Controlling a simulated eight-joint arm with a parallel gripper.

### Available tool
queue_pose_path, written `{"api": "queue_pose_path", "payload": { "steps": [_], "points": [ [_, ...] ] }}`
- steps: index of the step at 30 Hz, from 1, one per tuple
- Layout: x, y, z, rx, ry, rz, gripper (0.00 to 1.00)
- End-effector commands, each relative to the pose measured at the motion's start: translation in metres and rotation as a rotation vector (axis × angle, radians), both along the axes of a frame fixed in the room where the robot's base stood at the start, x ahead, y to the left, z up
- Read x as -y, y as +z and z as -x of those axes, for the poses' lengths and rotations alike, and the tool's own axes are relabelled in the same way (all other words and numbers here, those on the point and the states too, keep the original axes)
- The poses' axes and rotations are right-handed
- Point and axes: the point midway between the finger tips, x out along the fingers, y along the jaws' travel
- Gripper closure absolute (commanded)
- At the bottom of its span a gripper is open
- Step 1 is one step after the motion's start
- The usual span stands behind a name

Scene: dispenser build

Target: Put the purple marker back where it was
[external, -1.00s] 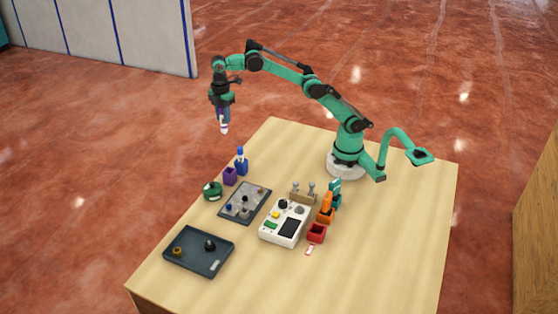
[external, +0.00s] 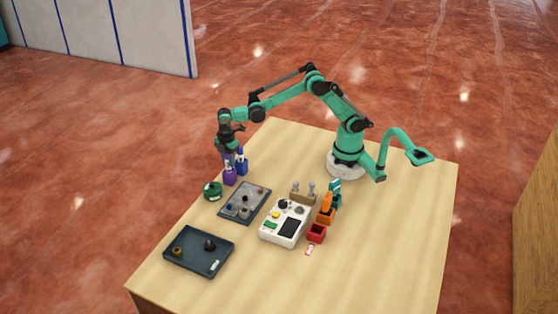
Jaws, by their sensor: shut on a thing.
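My gripper (external: 231,150) points down at the back left of the table, right above the purple holder (external: 229,178). It is shut on the purple marker (external: 230,164), of which only a small part shows below the fingers. The marker is upright and its lower end is at the holder's mouth or inside it; the picture is too small to tell how deep.
A blue marker in a blue holder (external: 242,168) stands close on the right. A green round thing (external: 212,190) lies in front. Farther off are a dark tray with small parts (external: 228,217), another dark tray (external: 180,258), a white device (external: 273,235) and an orange holder (external: 325,217).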

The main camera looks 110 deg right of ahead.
Motion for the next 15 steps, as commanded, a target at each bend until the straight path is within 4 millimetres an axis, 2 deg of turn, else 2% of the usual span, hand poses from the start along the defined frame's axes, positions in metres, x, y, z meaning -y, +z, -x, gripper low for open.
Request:
{"api": "queue_pose_path", "payload": {
  "steps": [4, 15],
  "points": [
    [0.0, -0.018, 0.0, 0.0, 0.0, 0.0, 1.0],
    [0.0, -0.023, 0.0, 0.0, 0.0, 0.0, 1.0]
  ]
}}
